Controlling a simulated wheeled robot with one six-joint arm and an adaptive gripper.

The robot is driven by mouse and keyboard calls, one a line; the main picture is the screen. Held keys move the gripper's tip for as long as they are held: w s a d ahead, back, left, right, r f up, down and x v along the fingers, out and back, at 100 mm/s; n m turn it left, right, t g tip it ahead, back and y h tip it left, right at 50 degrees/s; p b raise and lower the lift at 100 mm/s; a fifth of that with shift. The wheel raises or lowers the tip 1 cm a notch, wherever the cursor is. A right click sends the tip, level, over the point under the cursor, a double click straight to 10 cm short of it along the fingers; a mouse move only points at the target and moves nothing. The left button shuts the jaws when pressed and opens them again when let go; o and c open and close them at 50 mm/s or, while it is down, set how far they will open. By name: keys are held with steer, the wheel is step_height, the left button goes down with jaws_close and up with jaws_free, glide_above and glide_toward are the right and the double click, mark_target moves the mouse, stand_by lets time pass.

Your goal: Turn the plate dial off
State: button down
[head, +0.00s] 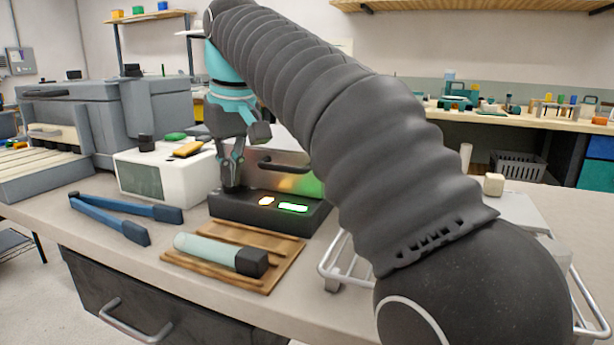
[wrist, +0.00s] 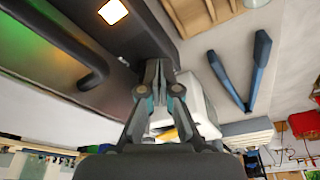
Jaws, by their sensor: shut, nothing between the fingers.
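The plate (head: 262,213) is a dark low box with a lit orange square and a lit green display on its front. A metal panel with a dark handle (head: 283,163) rises behind it. In the wrist view the plate's dark edge (wrist: 75,20) and the orange light (wrist: 112,11) show at upper left. My gripper (head: 231,187) is shut and empty, pointing down at the left end of the plate. Its fingertips (wrist: 157,66) are against or very near the dark edge; I cannot tell if they touch. I cannot make out the dial; the fingers may hide it.
A glass rod (head: 208,248) with a black end lies on a wooden board (head: 280,262) in front. Blue tongs (head: 125,213) lie at left. A white box (head: 150,185) with a dark screen stands left of the gripper. A wire rack (head: 345,265) is at right.

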steer(key=shift+w+a+p, duration=0.15)
steer(key=shift+w+p, duration=0.4)
stand_by(0.6)
steer(key=shift+w+d+p, duration=0.15)
steer(key=shift+d+p, duration=0.25)
steer(key=shift+p, duration=0.6)
steer(key=shift+w+d, duration=0.25)
steer(key=shift+w, duration=0.05)
stand_by(0.5)
steer(key=shift+s+d, duration=0.1)
steer(key=shift+d, duration=0.05)
steer(key=shift+s+d, duration=0.1)
steer(key=shift+d, duration=0.1)
step_height(320, 180, up, 6)
stand_by(0.6)
steer(key=shift+s, duration=0.1)
